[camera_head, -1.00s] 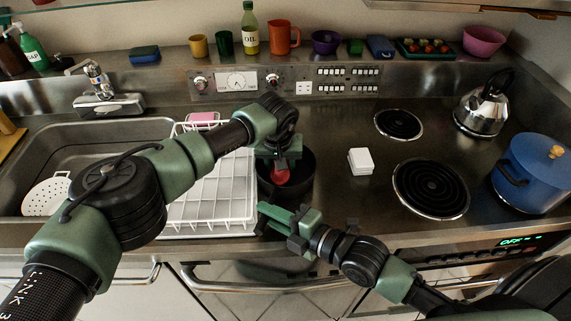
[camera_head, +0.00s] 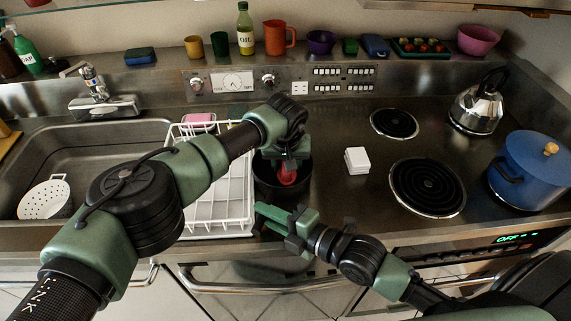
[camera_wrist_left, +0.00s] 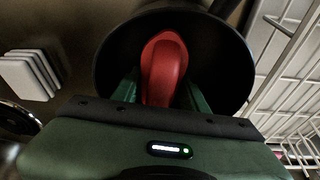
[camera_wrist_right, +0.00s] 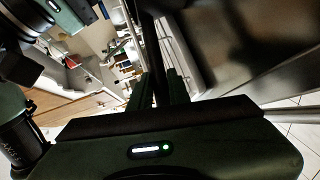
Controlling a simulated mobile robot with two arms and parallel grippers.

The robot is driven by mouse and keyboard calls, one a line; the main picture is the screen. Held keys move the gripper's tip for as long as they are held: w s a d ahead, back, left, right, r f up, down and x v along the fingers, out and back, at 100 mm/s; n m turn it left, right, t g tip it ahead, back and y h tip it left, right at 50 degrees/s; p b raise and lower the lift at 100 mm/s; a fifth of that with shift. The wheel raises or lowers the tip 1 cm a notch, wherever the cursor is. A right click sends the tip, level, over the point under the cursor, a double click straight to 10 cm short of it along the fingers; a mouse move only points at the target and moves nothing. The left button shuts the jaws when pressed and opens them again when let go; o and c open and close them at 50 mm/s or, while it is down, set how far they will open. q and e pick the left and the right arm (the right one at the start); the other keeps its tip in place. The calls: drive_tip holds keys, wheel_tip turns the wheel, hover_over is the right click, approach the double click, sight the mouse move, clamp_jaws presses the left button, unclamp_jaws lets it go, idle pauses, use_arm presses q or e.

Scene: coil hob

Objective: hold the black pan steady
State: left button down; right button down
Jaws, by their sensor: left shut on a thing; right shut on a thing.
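The black pan (camera_head: 266,181) stands on the counter between the dish rack and the hob coils; it also shows in the left wrist view (camera_wrist_left: 216,60). My right gripper (camera_head: 270,216) is at the pan's near side, shut on the pan's handle, a dark bar (camera_wrist_right: 153,55) between its fingers in the right wrist view. My left gripper (camera_head: 290,160) reaches down into the pan, shut on a red rounded thing (camera_wrist_left: 163,65). The lower end of the red thing is hard to make out against the dark pan.
A white dish rack (camera_head: 218,205) stands close left of the pan, beside the sink with a white strainer (camera_head: 45,198). Two coils (camera_head: 428,187), a kettle (camera_head: 477,108) and a blue pot (camera_head: 530,170) are further right.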

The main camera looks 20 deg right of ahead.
use_arm(q)
drive_tip(key=shift+w+a+f, duration=0.1)
drive_tip(key=shift+w+a, duration=0.15)
drive_tip(key=shift+a, duration=0.45)
drive_tip(key=shift+w+a, duration=0.25)
drive_tip(key=shift+a, duration=0.4)
use_arm(e)
drive_tip(key=shift+s+f, duration=0.1)
drive_tip(key=shift+f, duration=0.3)
use_arm(q)
drive_tip(key=shift+s+d+r, duration=0.1)
drive_tip(key=shift+s+d, duration=0.2)
drive_tip(key=shift+d, duration=0.45)
drive_tip(key=shift+s+d+r, duration=0.1)
drive_tip(key=shift+s+d, duration=0.15)
drive_tip(key=shift+d, duration=0.45)
drive_tip(key=shift+a, duration=0.1)
drive_tip(key=shift+w+a+f, duration=0.1)
drive_tip(key=shift+w+a, duration=0.2)
drive_tip(key=shift+a, duration=0.35)
drive_tip(key=shift+w+a+f, duration=0.1)
drive_tip(key=shift+w+a, duration=0.15)
drive_tip(key=shift+a, duration=0.35)
drive_tip(key=shift+s+d, duration=0.3)
drive_tip(key=shift+d, duration=0.4)
drive_tip(key=shift+s+a+r, duration=0.1)
drive_tip(key=shift+r, duration=4.45)
